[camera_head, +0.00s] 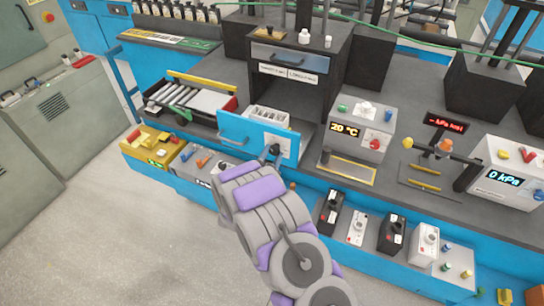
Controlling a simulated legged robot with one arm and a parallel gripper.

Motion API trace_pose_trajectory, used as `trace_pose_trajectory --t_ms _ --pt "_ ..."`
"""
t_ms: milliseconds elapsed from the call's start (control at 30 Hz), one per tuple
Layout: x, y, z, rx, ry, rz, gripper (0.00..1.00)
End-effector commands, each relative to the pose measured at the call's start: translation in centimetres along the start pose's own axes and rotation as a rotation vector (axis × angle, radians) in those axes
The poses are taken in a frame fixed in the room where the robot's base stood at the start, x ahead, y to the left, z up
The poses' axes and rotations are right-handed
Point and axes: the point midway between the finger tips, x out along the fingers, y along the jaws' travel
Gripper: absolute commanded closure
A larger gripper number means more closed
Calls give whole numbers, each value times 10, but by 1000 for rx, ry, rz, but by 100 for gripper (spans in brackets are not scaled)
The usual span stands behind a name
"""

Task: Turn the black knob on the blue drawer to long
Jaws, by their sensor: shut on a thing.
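The blue drawer (232,130) is at the centre, with its front panel standing out from the bench and light-coloured items inside. A white label plate (285,142) is on the right part of its front. The black knob sits at this plate, and my gripper (274,153) is there, shut on it. My purple and grey arm reaches up from the bottom and hides the area below the knob. The knob's pointer and the label's words are too small to read, so its setting cannot be told.
A grey box reading 20 °C (358,130) stands right of the drawer. A rack of rods (190,98) is behind it to the left. A yellow box (153,146) and several switch boxes line the bench's front. Floor at the lower left is clear.

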Motion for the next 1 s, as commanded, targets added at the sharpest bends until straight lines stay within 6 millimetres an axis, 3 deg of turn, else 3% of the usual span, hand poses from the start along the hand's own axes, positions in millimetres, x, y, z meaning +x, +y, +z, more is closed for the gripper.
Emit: trace_pose_trajectory --t_ms 467,500,767,1000 --pt "-1 -1 1 17 -1 -2 85" --pt "-1 -1 1 17 -1 -2 53" --pt "0 0 0 17 1 0 30" --pt "-1 1 -2 19 2 1 30"
